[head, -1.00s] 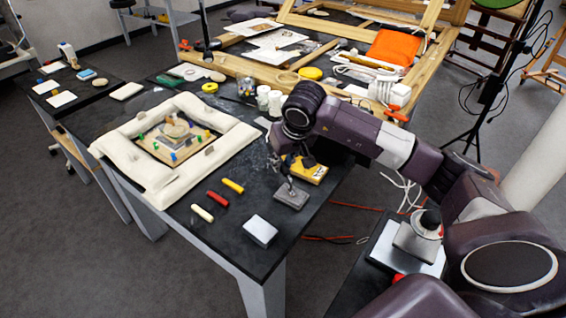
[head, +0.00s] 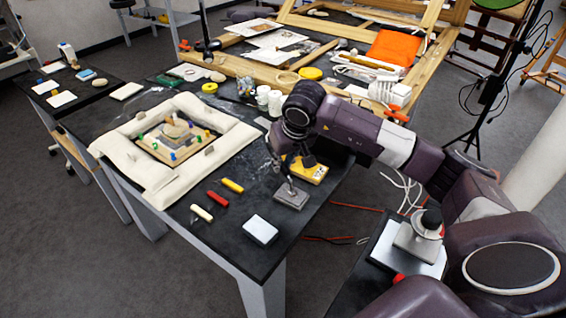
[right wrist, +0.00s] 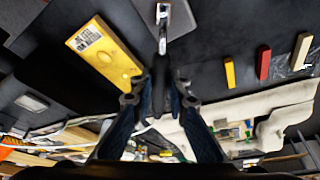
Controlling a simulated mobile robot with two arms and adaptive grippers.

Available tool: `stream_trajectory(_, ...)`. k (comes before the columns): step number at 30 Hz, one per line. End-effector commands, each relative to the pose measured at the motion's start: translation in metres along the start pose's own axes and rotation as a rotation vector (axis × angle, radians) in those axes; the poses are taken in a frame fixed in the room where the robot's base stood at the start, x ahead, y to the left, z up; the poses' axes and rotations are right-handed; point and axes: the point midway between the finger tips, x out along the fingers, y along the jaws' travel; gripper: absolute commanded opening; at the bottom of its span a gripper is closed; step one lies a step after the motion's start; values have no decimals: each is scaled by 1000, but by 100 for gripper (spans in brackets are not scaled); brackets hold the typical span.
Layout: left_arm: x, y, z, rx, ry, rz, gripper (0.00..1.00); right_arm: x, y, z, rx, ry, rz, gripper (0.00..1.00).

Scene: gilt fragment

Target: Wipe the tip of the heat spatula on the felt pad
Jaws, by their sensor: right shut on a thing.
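The felt pad (head: 290,201) looks like a small flat grey block near the right edge of the dark table. My right gripper (right wrist: 160,98) is shut on the heat spatula (right wrist: 163,36), with its dark handle between the fingers. The spatula's thin metal end points down at the grey pad, which also shows in the right wrist view (right wrist: 184,22). The tip overlaps the pad in view; I cannot tell whether it touches. In the head view the right gripper is just above the pad, partly hidden by its own wrist. My left gripper is not in view.
A yellow labelled block (head: 312,174) lies close beside the pad. A white-topped block (head: 260,229) and red (head: 217,198), yellow (head: 232,185) and white (head: 201,213) sticks lie nearby. A padded cream frame (head: 220,150) surrounds a fragment to the left.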

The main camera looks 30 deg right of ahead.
Motion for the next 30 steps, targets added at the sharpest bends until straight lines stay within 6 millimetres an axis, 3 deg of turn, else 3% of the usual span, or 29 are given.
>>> stream_trajectory(30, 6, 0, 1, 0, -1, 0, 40, 5, -2, -1, 0, 1, -1, 0)
